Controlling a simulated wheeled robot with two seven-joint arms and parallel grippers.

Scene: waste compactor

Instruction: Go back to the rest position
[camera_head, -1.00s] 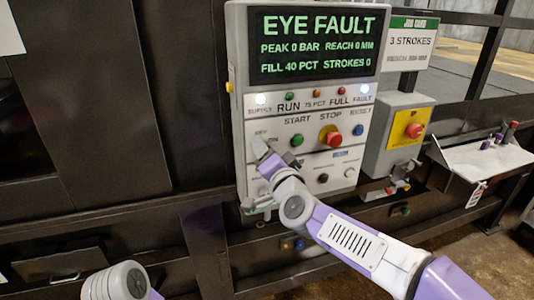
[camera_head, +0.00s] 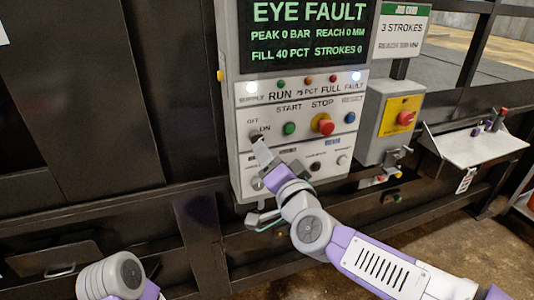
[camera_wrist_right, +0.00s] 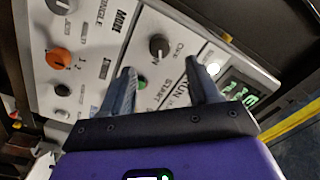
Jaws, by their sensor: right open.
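My right gripper (camera_head: 260,184) is open in front of the lower left part of the grey control panel (camera_head: 238,160). In the right wrist view, its two fingers (camera_wrist_right: 167,75) are spread apart with nothing between their tips. The black OFF/ON knob (camera_wrist_right: 158,45) shows beyond the tips, apart from them; it also shows in the head view (camera_head: 255,136), just above the upper finger. Part of the panel's lower row is hidden behind my gripper. Of my left arm, only a rounded link shows at the lower left; its gripper is out of view.
The panel's screen (camera_head: 307,35) reads EYE FAULT. A green START button (camera_head: 289,128) and red STOP button (camera_head: 326,127) are right of the knob. A grey box with a red button (camera_head: 405,118) and a white shelf (camera_head: 478,147) stand further right. Floor shows at the lower right.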

